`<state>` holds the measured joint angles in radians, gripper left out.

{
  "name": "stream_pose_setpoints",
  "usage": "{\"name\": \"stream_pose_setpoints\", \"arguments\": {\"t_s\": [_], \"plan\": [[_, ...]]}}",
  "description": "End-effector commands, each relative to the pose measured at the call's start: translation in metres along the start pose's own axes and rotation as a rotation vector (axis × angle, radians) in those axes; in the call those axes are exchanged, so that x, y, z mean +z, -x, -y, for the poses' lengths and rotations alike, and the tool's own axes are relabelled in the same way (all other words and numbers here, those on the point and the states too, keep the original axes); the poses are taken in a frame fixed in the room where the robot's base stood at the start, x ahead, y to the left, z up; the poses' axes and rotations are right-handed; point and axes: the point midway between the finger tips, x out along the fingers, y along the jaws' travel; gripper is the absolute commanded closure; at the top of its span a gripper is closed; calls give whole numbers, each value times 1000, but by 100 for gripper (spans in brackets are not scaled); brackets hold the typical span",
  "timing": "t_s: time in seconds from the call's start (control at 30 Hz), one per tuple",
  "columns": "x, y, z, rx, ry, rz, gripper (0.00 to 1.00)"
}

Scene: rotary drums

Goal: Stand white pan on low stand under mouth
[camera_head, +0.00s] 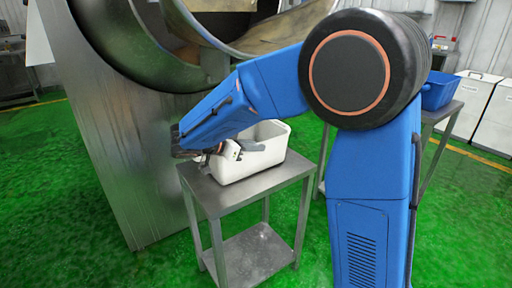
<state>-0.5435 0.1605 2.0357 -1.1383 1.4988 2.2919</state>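The white pan (252,167) stands upright on the low metal stand (222,200), towards the back of its top. The drum's round mouth (265,36) is above and behind the stand, partly hidden by my blue arm. My gripper (236,150) is at the left part of the pan's rim, overlapping it in the picture. My arm and wrist cover much of the gripper, so I cannot tell whether its fingers are closed on the rim. The pan's back left side is hidden behind the arm.
The drum machine's large metal side (125,150) rises left of the stand. Another metal table (442,110) at the right holds a blue bin (438,94). White lidded bins (492,115) stand at the far right. The green floor (50,200) is clear at the left front.

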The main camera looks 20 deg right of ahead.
Motion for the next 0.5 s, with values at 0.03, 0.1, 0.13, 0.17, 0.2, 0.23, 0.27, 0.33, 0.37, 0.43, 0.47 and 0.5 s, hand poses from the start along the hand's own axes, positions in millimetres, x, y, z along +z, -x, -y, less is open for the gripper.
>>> {"name": "stream_pose_setpoints", "arguments": {"t_s": [0.03, 0.1, 0.13, 0.17, 0.2, 0.23, 0.27, 0.33, 0.37, 0.43, 0.47, 0.5], "plan": [[0, 0, 0, 0, -1, 0, 100], [0, 0, 0, 0, -1, -1, 100], [0, 0, 0, 0, -1, -1, 100], [1, 0, 0, 0, -1, -1, 100], [1, -1, 0, 0, -1, -1, 100], [2, -1, 0, 0, -1, -1, 100], [2, -1, 0, 0, -1, -1, 100], [3, -1, 0, 0, -1, -1, 100], [4, -2, 0, 0, -1, -1, 100], [4, -2, 0, 0, -1, -1, 100], [5, -2, 0, 0, -2, -1, 95], [5, -2, 0, 0, -2, 0, 85]]}}
